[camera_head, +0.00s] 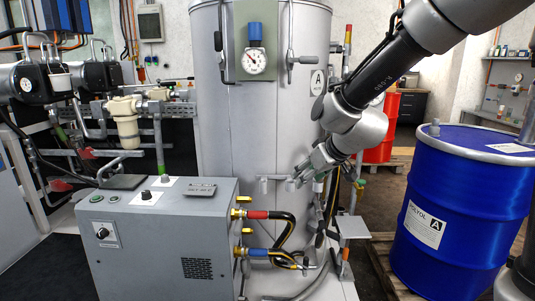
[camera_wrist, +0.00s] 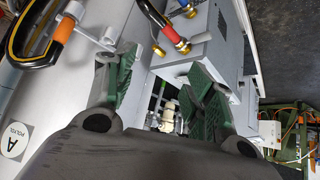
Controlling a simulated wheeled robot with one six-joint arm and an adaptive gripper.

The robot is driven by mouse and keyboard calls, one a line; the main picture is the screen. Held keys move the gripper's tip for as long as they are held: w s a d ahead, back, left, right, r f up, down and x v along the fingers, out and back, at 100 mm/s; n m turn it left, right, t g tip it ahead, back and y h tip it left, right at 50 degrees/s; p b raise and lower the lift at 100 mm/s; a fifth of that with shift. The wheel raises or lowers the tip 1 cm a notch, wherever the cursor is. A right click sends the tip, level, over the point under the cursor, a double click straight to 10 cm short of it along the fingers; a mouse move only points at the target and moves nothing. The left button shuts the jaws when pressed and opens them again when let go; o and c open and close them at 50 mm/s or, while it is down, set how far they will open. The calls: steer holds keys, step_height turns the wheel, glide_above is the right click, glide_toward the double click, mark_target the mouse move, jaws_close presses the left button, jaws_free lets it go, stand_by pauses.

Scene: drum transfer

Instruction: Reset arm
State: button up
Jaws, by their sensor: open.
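My arm reaches in from the upper right in the head view. My gripper (camera_head: 300,180) is in front of the lower part of the grey tank (camera_head: 275,120). In the wrist view my gripper (camera_wrist: 163,78) has its green-padded fingers wide apart, with nothing between them. The tank, with a round "A" label, also shows at the left of the wrist view (camera_wrist: 60,95). Whether the fingers touch the tank or its fittings cannot be told. A blue drum (camera_head: 465,215) labelled "POLYOL A" stands upright on the right, apart from my gripper.
A grey control box (camera_head: 165,235) with knobs stands at the lower left; hoses (camera_head: 285,235) with red and blue sleeves run from its side. A pressure gauge (camera_head: 254,61) is on the tank. A red drum (camera_head: 380,130) stands behind. The blue drum is on a wooden pallet (camera_head: 385,262).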

steer(key=s+d+r+m+g+h, duration=0.1)
steer(key=s+d+r+m+h, duration=0.1)
steer(key=s+d, duration=1)
steer(key=s+d+r+m+g+h, duration=0.2)
steer(key=s+d+r+m, duration=0.2)
steer(key=s+d, duration=0.8)
steer(key=s, duration=0.3)
steer(key=shift+s+d+r+m, duration=0.3)
steer(key=shift+s+d+r, duration=0.05)
steer(key=shift+s+d, duration=0.05)
